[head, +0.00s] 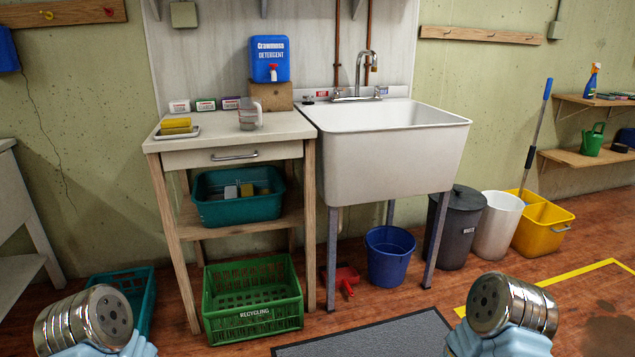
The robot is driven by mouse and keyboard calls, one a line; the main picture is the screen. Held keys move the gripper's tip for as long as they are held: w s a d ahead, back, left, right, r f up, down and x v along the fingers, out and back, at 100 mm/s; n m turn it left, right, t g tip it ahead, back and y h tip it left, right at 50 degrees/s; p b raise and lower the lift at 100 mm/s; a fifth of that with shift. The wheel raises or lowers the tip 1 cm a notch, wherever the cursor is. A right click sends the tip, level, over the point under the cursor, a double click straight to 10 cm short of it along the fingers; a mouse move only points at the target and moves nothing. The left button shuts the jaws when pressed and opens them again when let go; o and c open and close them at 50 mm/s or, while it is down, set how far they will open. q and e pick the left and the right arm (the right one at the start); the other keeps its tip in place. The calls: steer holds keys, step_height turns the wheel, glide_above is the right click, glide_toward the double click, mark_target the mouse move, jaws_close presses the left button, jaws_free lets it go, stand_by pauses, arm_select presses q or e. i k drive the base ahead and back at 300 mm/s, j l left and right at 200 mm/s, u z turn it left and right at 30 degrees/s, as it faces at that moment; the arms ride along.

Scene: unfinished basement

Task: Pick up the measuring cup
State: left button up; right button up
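The measuring cup (248,117) is a small, clear cup standing on the white top of the wooden side table (222,133), left of the sink. It stands in front of the cardboard box that holds up the blue detergent container (270,60). Neither gripper shows in the head view. Only metallic parts of my two arms appear, at the bottom left and bottom right, well apart from the cup.
A yellow sponge lies on a tray (158,134) at the table's left, with small boxes (206,104) behind. The white sink (395,160) adjoins on the right. A green recycling crate (252,318), blue bucket (390,257) and grey mat (370,338) are on the floor.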

mark_target(250, 110)
steer(key=i+l+z, duration=0.1)
steer(key=i+l, duration=1.15)
